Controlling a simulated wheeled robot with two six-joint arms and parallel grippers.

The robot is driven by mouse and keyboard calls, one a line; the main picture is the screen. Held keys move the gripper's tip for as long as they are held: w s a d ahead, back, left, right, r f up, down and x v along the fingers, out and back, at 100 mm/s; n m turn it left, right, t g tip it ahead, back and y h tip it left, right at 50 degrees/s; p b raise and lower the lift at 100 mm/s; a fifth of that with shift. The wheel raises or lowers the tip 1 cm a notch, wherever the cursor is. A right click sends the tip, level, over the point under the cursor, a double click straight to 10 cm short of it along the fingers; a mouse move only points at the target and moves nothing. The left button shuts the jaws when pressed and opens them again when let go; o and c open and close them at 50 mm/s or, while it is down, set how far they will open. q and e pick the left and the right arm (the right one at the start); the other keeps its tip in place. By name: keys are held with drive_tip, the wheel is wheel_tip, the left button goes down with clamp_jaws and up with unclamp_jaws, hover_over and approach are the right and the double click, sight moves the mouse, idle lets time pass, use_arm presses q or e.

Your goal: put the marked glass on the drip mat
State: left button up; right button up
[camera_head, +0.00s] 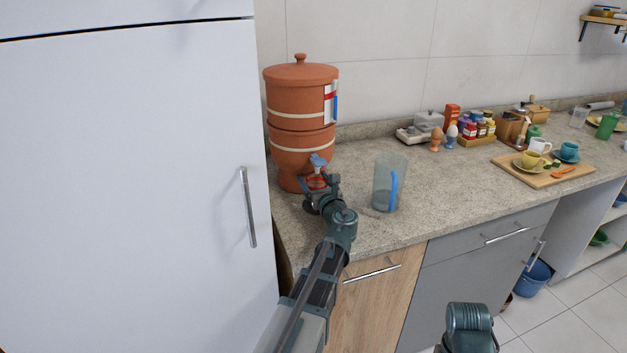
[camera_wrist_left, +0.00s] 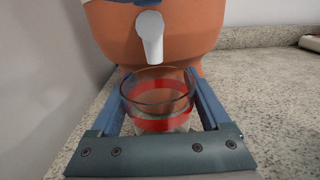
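The marked glass (camera_wrist_left: 160,112) is clear with a red band. It is upright under the white spout of the clay water filter in the left wrist view. In the head view its red band (camera_head: 316,182) shows just past my left gripper (camera_head: 322,190). The fingers of my left gripper, also in the left wrist view (camera_wrist_left: 160,92), lie close along both sides of the glass and appear to grip it. I cannot tell whether its base touches the counter. I cannot make out the drip mat. My right gripper is out of view.
The clay filter (camera_head: 300,110) stands behind the glass, beside the white fridge (camera_head: 130,180). A clear pitcher with a blue handle (camera_head: 386,182) stands to the right. A wooden tray (camera_head: 545,181) with cups is farther right. The counter (camera_head: 445,185) between pitcher and tray is clear.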

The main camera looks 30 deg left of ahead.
use_arm(q)
drive_tip(key=shift+o, duration=1)
drive_tip(key=shift+r, duration=0.1)
drive_tip(key=shift+r, duration=0.15)
drive_tip(key=v, duration=1.2)
drive_tip(key=shift+s, duration=0.1)
